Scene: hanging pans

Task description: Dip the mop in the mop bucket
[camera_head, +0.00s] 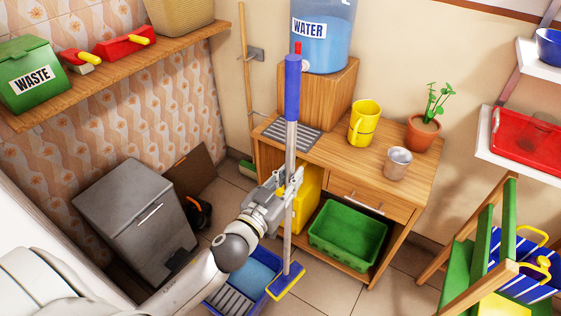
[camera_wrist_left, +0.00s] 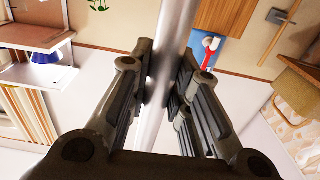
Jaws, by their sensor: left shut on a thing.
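The mop (camera_head: 290,135) stands nearly upright, with a blue grip at the top, a grey pole and a blue-and-yellow head (camera_head: 287,281) at the bottom. My left gripper (camera_head: 292,184) is shut on the pole, which also runs between the fingers in the left wrist view (camera_wrist_left: 170,75). The blue mop bucket (camera_head: 262,298) is on the floor, partly hidden by my left arm. It has light-blue water and a grey slatted wringer (camera_head: 230,300). The mop head is at the bucket's right edge in the picture; I cannot tell whether it touches it. My right gripper is not in view.
A green bin (camera_head: 347,236) is below. A grey trash bin (camera_head: 130,215) stands left, a folding ladder (camera_head: 460,265) right.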

